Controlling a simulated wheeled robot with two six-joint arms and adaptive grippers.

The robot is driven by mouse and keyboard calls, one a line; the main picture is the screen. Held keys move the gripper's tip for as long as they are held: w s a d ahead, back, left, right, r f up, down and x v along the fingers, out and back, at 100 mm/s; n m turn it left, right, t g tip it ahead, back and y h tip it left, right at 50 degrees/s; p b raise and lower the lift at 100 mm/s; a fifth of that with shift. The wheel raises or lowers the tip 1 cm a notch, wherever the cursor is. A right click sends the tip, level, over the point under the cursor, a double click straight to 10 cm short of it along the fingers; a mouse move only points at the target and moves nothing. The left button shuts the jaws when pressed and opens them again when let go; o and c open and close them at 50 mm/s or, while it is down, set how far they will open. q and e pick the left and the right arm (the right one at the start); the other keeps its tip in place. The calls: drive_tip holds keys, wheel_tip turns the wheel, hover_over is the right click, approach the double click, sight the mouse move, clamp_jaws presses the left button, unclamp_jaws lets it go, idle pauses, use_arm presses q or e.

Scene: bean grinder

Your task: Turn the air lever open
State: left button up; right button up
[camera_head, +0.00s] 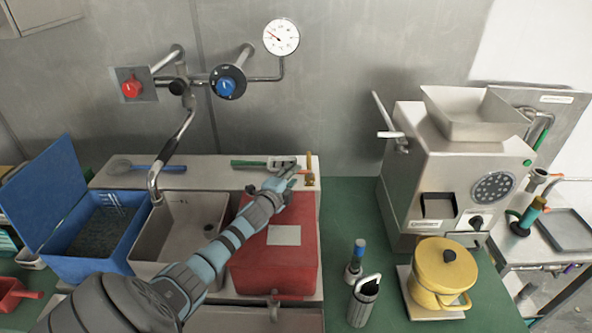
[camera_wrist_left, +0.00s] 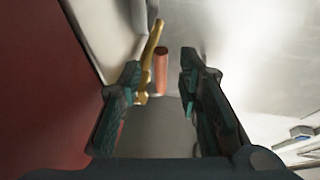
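A small brass lever (camera_head: 309,164), which I take to be the air lever, stands at the back right corner of the counter behind the red box. In the left wrist view the brass lever (camera_wrist_left: 150,60) slants up beside a short copper-coloured pipe (camera_wrist_left: 161,71). My left gripper (camera_head: 292,170) reaches over the red box, just left of the lever. In the wrist view its two fingers (camera_wrist_left: 158,92) are apart, with the lever and pipe ahead of the gap. I cannot tell whether a finger touches the lever. My right gripper is not in view.
The red box (camera_head: 262,270) lies under my left arm. A green-handled tool (camera_head: 247,163) lies left of the gripper. The sink (camera_head: 165,240) and blue bin (camera_head: 85,262) are further left. The grinder (camera_head: 440,160) and yellow pot (camera_head: 441,270) stand on the right.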

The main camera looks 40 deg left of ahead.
use_arm(q)
drive_tip(key=shift+b+x, duration=0.95)
drive_tip(key=shift+x, duration=0.2)
drive_tip(key=shift+w+a+f+b, duration=0.1)
drive_tip(key=shift+w+a+b, duration=0.1)
drive_tip(key=shift+w+b, duration=0.25)
drive_tip(key=shift+w, duration=0.1)
clamp_jaws()
